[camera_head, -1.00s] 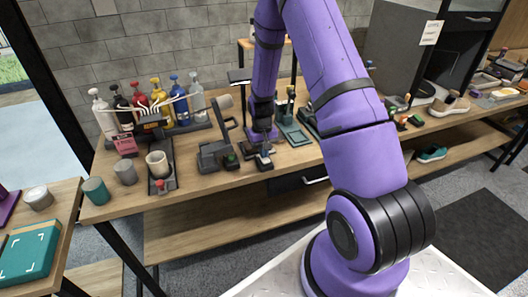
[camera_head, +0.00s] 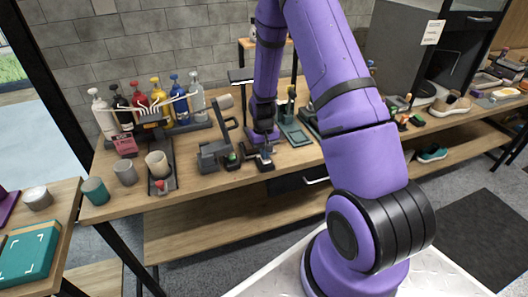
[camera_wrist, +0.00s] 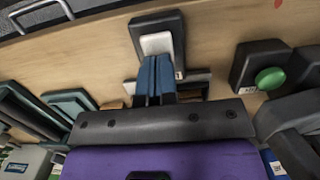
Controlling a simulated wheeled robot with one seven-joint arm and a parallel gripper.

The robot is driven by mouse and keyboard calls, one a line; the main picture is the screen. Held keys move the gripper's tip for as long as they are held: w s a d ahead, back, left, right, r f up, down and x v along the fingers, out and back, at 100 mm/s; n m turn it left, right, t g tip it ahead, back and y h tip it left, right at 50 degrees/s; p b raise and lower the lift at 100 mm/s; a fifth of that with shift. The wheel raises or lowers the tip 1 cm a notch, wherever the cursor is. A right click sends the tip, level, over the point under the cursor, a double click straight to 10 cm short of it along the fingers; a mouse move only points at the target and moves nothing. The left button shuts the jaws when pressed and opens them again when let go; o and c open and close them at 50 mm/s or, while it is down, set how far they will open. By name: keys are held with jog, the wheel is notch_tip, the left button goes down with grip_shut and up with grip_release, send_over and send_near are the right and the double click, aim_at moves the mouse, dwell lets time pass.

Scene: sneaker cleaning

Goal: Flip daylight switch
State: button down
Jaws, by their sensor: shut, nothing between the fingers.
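The switch is a white rocker (camera_wrist: 157,43) on a dark base (camera_wrist: 171,25) in the wrist view. It stands near the table's front edge; its base also shows small in the head view (camera_head: 266,164). My gripper (camera_wrist: 155,62) is shut and empty, its two blue fingers side by side. The fingertips overlap the near end of the white rocker in the wrist view; I cannot tell whether they press it. In the head view my gripper (camera_head: 264,152) is right over the switch and partly hides it. No label reading "daylight" is legible.
A green button (camera_wrist: 270,78) on a dark box stands right of the switch in the wrist view. A grey stand device (camera_head: 215,153) is left of the switch in the head view. A green tray (camera_head: 294,133) lies to the right. Bottles (camera_head: 156,97) stand at the back left.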

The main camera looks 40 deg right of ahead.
jog(key=shift+s+a+f, duration=0.15)
jog(key=shift+s+f, duration=0.15)
jog(key=shift+s, duration=0.2)
jog(key=shift+w+r, duration=0.2)
jog(key=shift+r, duration=0.2)
notch_tip(320, 180, up, 14)
jog(key=w, duration=0.2)
jog(key=shift+d+f, duration=0.15)
jog(key=shift+d, duration=0.2)
jog(key=s+a+r+t, duration=0.1)
jog(key=s+a+r, duration=0.2)
jog(key=r, duration=0.3)
jog(key=s+a+r+n+t, duration=0.1)
jog(key=s+a+r, duration=0.15)
jog(key=r, duration=0.45)
jog(key=s+a+r+t, duration=0.1)
jog(key=s+a+r, duration=0.1)
jog(key=s+r, duration=0.3)
jog(key=s+a+r+n+t, duration=0.1)
jog(key=s+a+r, duration=0.1)
jog(key=s+r, duration=0.3)
jog(key=s+a+r+n+t, duration=0.1)
jog(key=s+r, duration=0.4)
jog(key=s, duration=0.7)
jog(key=a+t, duration=0.1)
jog(key=a, duration=0.1)
jog(key=shift+s+a+t, duration=0.2)
jog(key=shift+a+t, duration=0.1)
jog(key=shift+a, duration=0.05)
